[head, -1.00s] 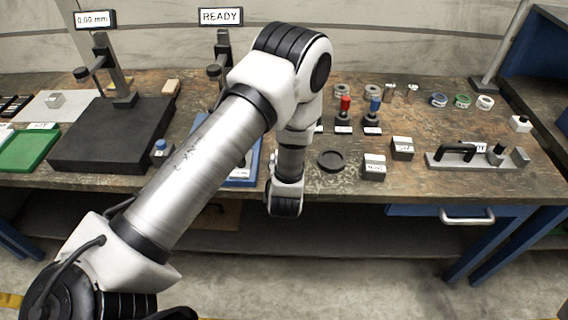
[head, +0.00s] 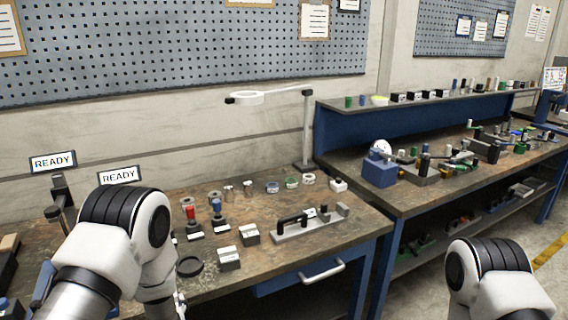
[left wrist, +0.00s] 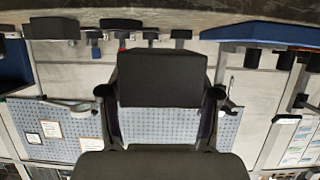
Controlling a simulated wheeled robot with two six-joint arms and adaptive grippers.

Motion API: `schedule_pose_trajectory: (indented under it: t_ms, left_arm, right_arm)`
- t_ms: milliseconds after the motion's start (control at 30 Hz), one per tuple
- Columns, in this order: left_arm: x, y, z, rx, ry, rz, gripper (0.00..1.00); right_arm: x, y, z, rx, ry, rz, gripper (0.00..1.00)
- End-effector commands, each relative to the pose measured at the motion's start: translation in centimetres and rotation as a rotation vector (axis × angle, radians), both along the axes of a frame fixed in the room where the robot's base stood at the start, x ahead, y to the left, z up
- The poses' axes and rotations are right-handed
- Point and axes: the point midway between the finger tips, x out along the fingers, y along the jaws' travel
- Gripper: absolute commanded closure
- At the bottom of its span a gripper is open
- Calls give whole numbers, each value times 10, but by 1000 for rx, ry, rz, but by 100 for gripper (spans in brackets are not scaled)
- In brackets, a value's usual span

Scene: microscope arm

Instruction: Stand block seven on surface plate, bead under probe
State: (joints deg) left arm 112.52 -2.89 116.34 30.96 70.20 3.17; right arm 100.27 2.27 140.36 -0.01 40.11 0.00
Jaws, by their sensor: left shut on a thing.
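In the left wrist view my left gripper (left wrist: 160,95) is shut on a dark block (left wrist: 160,78), with a finger at each side. No number or bead can be made out on it. In the head view my left arm fills the lower left and hides its own gripper almost wholly. A dark edge at the far left, seemingly the surface plate (head: 6,272), is nearly all cut off. A dark stand (head: 61,205) under a READY sign (head: 53,161) is beside it. The probe over the plate is out of view. My right arm shows at the lower right, its gripper out of frame.
On the bench are a round black dish (head: 190,267), two small grey blocks (head: 229,259), red and blue topped pieces (head: 217,208), rings, and a grey fixture with a black handle (head: 300,222). A lamp post (head: 307,130) stands behind. A second bench (head: 400,195) is at right.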

Motion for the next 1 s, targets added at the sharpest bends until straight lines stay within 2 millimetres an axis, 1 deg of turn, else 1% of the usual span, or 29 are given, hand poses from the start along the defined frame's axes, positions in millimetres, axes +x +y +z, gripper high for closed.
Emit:
schedule_pose_trajectory:
  t_ms: [167,300,400,500,600,700,1000]
  left_arm:
    - [-21,-39,-7,4,1,-136,100]
    - [-47,-77,-9,2,1,-291,100]
    - [-64,-100,-6,1,-1,-390,100]
    - [-78,-116,-2,1,-2,-460,100]
    - [-86,-125,3,1,-5,-503,100]
    - [-85,-131,9,0,-7,-520,100]
    - [-84,-130,10,0,-5,-516,100]
  right_arm:
    - [0,0,0,0,0,0,60]
    - [0,0,0,0,0,0,60]
    - [0,0,0,0,0,0,60]
    - [0,0,0,0,0,0,60]
    - [0,0,0,0,0,0,60]
    - [0,0,0,0,0,0,60]
    - [0,0,0,0,0,0,60]
